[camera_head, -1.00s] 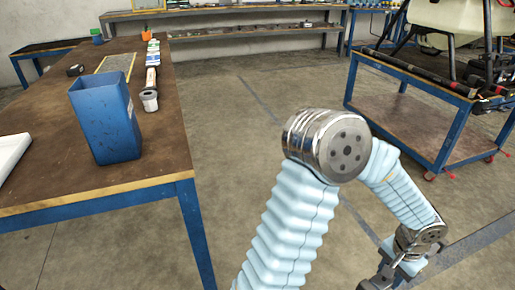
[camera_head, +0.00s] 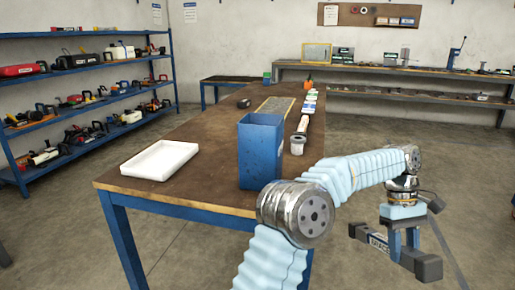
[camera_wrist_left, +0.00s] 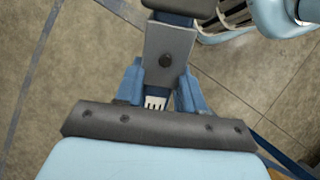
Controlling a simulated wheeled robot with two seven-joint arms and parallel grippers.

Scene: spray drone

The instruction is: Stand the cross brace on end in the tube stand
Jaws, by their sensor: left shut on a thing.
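The cross brace (camera_head: 378,243) is a short dark grey bar with black blocky ends and a small pale label. My left gripper (camera_head: 403,248) is shut on it, with blue fingers around its middle, and holds it roughly level in the air to the right of the table. In the left wrist view the brace (camera_wrist_left: 168,55) shows as a grey piece with a bolt and a black end, between the blue fingers. The tube stand (camera_head: 261,150) is a tall blue open-topped box standing upright near the table's front right edge, apart from the brace. My right gripper is out of view.
The brown-topped table (camera_head: 205,190) also holds a white tray (camera_head: 160,160), a grey-white cylinder (camera_head: 297,145) and a framed panel (camera_head: 275,105). A loaded shelf rack (camera_head: 85,100) stands at left; a bench (camera_head: 400,75) runs along the back wall. Floor to the right is open.

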